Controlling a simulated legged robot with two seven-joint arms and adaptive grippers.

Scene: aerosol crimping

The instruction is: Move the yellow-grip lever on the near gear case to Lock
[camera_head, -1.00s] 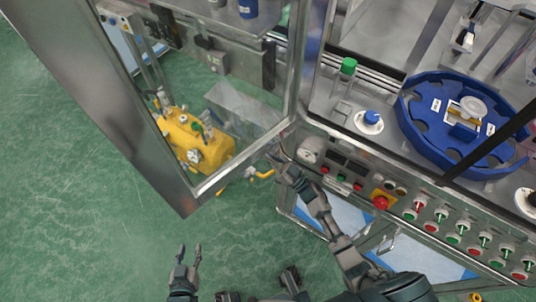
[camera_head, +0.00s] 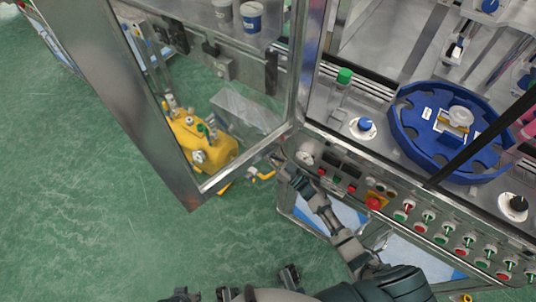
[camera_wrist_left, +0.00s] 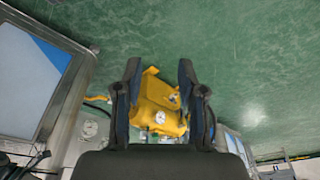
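A lever with a yellow grip (camera_head: 262,176) sticks out low by the corner of the machine frame, just left of my right gripper (camera_head: 284,166). I cannot tell whether they touch, nor whether the right fingers are open. A yellow case with small fittings (camera_head: 205,145) stands on the floor behind the clear panel. Lock markings are not readable. My left gripper (camera_head: 187,296) barely shows at the bottom edge. In the left wrist view the left gripper (camera_wrist_left: 159,75) is open and empty, with the yellow case (camera_wrist_left: 158,110) seen beyond its fingers.
A metal-framed door (camera_head: 150,110) stands left of the case. The control panel with several buttons and a red emergency stop (camera_head: 374,203) runs to the right, below a blue round carousel (camera_head: 405,130). Green floor (camera_head: 110,230) is open at the lower left.

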